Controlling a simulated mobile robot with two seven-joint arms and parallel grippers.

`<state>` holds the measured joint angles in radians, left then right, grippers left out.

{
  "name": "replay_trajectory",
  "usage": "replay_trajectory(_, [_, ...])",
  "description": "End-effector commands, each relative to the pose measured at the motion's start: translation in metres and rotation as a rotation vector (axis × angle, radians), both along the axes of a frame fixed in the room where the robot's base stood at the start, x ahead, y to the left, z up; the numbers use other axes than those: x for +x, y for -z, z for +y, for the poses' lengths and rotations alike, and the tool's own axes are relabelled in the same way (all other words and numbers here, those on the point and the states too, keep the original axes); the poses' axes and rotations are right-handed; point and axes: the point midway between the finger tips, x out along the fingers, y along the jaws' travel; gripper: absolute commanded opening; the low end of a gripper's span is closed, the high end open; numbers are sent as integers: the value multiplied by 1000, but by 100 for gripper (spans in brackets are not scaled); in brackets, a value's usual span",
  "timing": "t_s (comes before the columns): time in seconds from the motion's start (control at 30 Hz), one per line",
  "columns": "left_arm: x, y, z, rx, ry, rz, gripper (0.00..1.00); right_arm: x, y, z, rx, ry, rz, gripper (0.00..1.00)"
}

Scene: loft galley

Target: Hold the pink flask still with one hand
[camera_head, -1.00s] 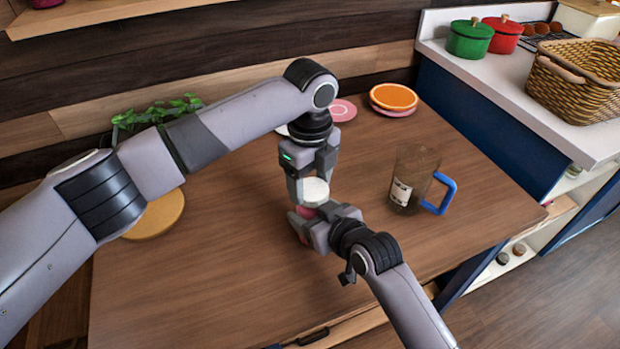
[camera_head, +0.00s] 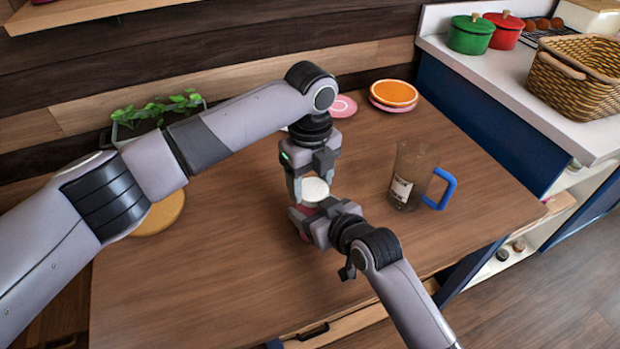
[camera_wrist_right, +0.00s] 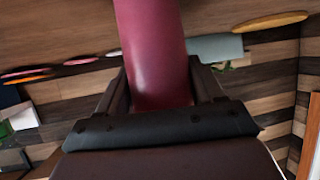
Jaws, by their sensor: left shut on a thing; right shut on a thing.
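The pink flask (camera_wrist_right: 155,50) stands on the wooden table, mostly hidden by my grippers in the head view; its white lid (camera_head: 315,190) shows on top. My right gripper (camera_head: 306,216) is shut around the flask's body from the front, and the right wrist view shows the body between its fingers. My left gripper (camera_head: 312,182) points down from above, with its fingers shut on the white lid. Whether the lid is seated on the flask or slightly raised I cannot tell.
A clear brown mug (camera_head: 409,175) with a blue handle stands right of the grippers. Pink and orange discs (camera_head: 394,93) lie at the back. A yellow round board (camera_head: 160,213) and a plant (camera_head: 158,112) are at left. The table's front is clear.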

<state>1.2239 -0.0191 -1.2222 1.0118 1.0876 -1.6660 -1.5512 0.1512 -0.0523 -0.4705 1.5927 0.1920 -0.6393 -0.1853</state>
Motion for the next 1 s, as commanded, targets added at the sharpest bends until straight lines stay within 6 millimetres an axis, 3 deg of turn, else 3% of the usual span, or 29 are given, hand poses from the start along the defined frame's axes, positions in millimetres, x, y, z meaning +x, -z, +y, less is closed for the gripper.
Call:
replay_trajectory(0.4, [2, 0, -4, 1, 611, 0, 34, 0, 1, -1, -1, 1, 1, 0])
replay_trajectory(0.57, [2, 0, -4, 1, 708, 0, 34, 0, 1, -1, -1, 1, 1, 0])
replay_trajectory(0.87, [2, 0, -4, 0, 716, -1, 34, 0, 1, -1, -1, 1, 1, 0])
replay_trajectory(0.9, [2, 0, -4, 1, 716, -2, 71, 0, 1, -1, -1, 1, 1, 0])
replay_trajectory(0.97, [2, 0, -4, 1, 716, -2, 87, 0, 1, -1, -1, 1, 1, 0])
replay_trajectory(1.0, [2, 0, -4, 0, 716, -1, 87, 0, 1, -1, -1, 1, 1, 0])
